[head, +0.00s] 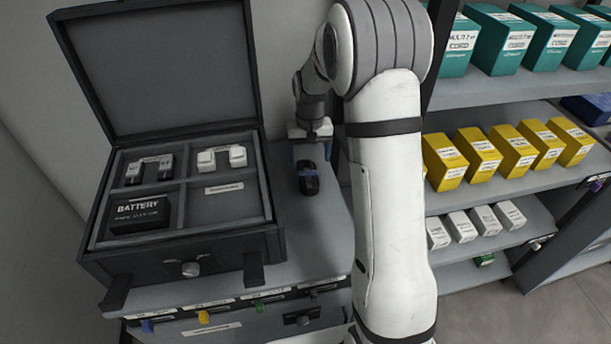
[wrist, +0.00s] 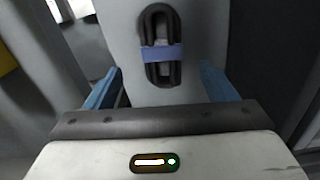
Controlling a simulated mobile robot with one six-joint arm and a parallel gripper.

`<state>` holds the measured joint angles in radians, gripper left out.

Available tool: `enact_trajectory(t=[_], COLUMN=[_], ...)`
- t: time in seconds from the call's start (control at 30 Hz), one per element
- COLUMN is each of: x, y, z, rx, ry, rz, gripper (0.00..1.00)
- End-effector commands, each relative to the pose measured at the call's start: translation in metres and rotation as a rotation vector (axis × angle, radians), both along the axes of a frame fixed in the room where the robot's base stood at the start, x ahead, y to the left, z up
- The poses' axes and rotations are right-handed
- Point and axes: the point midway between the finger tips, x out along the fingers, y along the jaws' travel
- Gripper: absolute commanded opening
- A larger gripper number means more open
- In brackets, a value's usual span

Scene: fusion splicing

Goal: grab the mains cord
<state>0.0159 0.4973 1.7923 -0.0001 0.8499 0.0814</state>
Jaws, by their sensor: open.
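The mains cord looks like a black coiled bundle (head: 308,180) with a blue band around its middle. It lies on the grey cabinet top, right of the open case. In the wrist view the bundle (wrist: 161,22) is upper centre, lengthwise, with its blue band across it. My gripper (head: 309,157) is just behind the bundle in the head view. In the wrist view its blue fingers (wrist: 161,82) are spread wide, with the bundle ahead between their lines. The gripper is open and holds nothing. My arm hides part of the cabinet top's right side.
An open black case (head: 183,246) holds a black battery box (head: 140,215), a black part (head: 149,170) and a white part (head: 221,158); its lower right compartment is empty. Shelves at right carry teal boxes (head: 506,42), yellow boxes (head: 477,155) and white boxes (head: 485,222).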

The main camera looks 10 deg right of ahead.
Motion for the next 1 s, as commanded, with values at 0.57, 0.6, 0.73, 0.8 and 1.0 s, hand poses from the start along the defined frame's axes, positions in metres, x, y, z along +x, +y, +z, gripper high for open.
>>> enact_trajectory(t=[0.57,0.6,0.73,0.8,1.0], x=[0.002,0.002,0.002,0.002,0.002], y=[0.003,0.003,0.003,0.003,0.003], z=[-0.072,-0.075,-0.078,-0.077,-0.077], rx=[0.000,0.000,0.000,0.000,0.000], ry=[0.004,0.003,0.002,0.002,0.002], rz=[0.001,0.001,0.001,0.001,0.002], gripper=[0.78,0.78,0.78,0.78,0.67])
